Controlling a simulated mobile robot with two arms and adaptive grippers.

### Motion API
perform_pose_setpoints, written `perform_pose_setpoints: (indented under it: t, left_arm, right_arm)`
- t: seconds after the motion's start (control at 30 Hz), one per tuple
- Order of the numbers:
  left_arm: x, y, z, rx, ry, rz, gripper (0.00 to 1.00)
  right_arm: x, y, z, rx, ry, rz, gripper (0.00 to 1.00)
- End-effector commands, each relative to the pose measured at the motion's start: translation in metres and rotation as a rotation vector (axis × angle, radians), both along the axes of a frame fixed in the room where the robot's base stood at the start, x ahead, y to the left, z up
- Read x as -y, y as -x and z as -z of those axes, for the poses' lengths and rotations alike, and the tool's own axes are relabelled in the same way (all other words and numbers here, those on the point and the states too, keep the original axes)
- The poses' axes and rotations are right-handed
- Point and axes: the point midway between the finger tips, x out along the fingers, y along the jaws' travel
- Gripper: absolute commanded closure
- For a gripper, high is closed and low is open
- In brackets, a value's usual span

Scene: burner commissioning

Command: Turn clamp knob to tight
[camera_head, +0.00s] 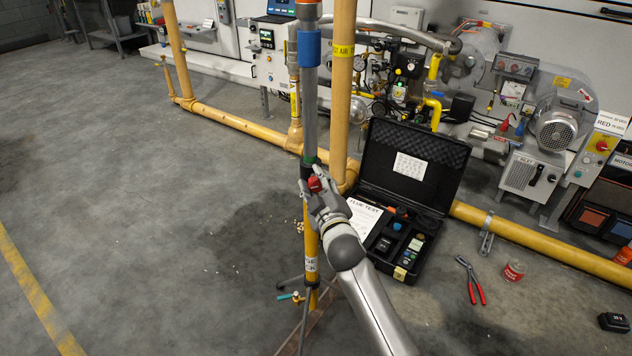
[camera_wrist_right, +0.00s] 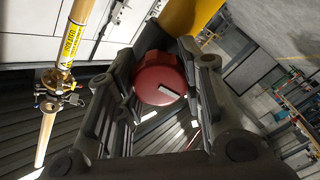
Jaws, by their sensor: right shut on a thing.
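The clamp knob (camera_head: 315,184) is red and sits on the side of an upright pole (camera_head: 309,120), just below a dark collar with a green band. My right gripper (camera_head: 314,190) reaches up to it and is shut on it. In the right wrist view the red knob (camera_wrist_right: 161,78), with a white mark on its face, sits between the two fingers of my right gripper (camera_wrist_right: 160,85). I cannot tell the knob's tightness from its mark. My left gripper is not in view.
An open black case (camera_head: 414,165) with a flue test sheet stands right of the pole. Red-handled pliers (camera_head: 471,280) and a red tin (camera_head: 513,271) lie on the floor. Yellow pipe (camera_head: 540,242) runs behind.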

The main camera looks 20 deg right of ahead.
Motion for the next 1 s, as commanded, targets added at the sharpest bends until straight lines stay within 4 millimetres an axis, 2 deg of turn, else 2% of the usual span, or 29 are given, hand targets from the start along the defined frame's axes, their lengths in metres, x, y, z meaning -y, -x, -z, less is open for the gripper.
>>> perform_pose_setpoints:
  t: [0.6,0.63,0.8,1.0]
  left_arm:
    - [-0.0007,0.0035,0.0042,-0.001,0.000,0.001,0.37]
    - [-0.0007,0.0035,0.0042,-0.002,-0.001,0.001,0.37]
    - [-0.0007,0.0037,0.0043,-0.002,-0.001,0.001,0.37]
    - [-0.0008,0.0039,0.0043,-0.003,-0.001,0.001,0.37]
  right_arm:
    - [0.0009,0.0001,0.0018,-0.002,-0.046,0.002,0.89]
    - [0.0009,0.0001,0.0018,-0.003,-0.046,0.002,0.63]
    - [0.0005,0.0001,0.0013,-0.001,-0.045,0.001,0.42]
    - [0.0003,0.0000,0.0006,0.000,-0.044,0.000,0.42]
